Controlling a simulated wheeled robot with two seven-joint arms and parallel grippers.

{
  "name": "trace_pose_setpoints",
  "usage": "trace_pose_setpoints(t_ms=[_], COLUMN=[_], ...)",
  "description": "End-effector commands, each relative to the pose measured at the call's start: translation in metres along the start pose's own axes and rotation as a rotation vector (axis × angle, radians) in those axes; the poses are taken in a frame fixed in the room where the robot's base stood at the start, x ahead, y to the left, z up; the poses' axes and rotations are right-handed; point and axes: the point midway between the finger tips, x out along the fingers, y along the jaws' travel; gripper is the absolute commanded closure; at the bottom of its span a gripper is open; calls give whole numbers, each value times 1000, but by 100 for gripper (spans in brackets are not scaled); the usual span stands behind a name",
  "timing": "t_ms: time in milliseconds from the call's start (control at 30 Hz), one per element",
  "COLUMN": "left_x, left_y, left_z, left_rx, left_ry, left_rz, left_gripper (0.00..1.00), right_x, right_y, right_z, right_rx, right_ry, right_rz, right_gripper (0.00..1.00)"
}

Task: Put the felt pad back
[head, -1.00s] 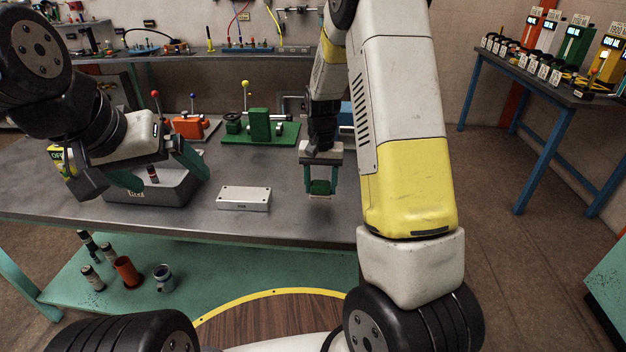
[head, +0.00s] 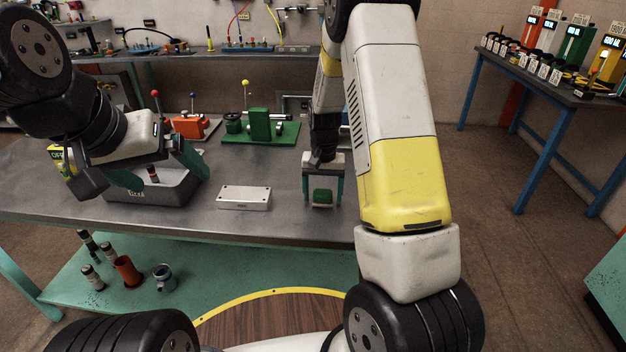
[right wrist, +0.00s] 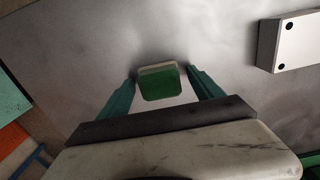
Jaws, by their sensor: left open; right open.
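The felt pad (head: 322,197) is a small block with a green top and a pale layer along one edge. It is near the table's front edge, and it also shows in the right wrist view (right wrist: 160,84). My right gripper (head: 323,203) points down with one finger on each side of the pad. It is open, with narrow gaps beside the pad in the right wrist view. The pad appears to rest on the grey tabletop (head: 285,225).
A pale metal block (head: 244,197) lies left of the pad. Behind stand a green fixture (head: 262,128) and an orange one (head: 188,126). The tabletop between block and pad is clear.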

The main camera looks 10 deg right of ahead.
Motion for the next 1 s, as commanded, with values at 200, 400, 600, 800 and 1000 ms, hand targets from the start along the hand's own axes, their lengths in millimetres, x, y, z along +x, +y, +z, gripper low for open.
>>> trace_pose_setpoints(t_ms=[200, 400, 600, 800, 1000], left_x=[0, 0, 0, 0, 0], left_y=[0, 0, 0, 0, 0], left_z=[0, 0, 0, 0, 0], left_rx=[0, 0, 0, 0, 0], left_ry=[0, 0, 0, 0, 0], left_rz=[0, 0, 0, 0, 0], left_gripper=[7, 7, 7, 7, 7], right_x=[-7, -44, -87, -115, -138], right_y=[0, -1, -1, 0, 2], right_z=[-1, -2, -1, -1, 8], right_rx=[0, -1, 0, -1, -9], right_ry=[2, 7, 5, 3, 18], right_rz=[-1, -3, -2, -1, -25], right_gripper=[25, 25, 25, 25, 25])
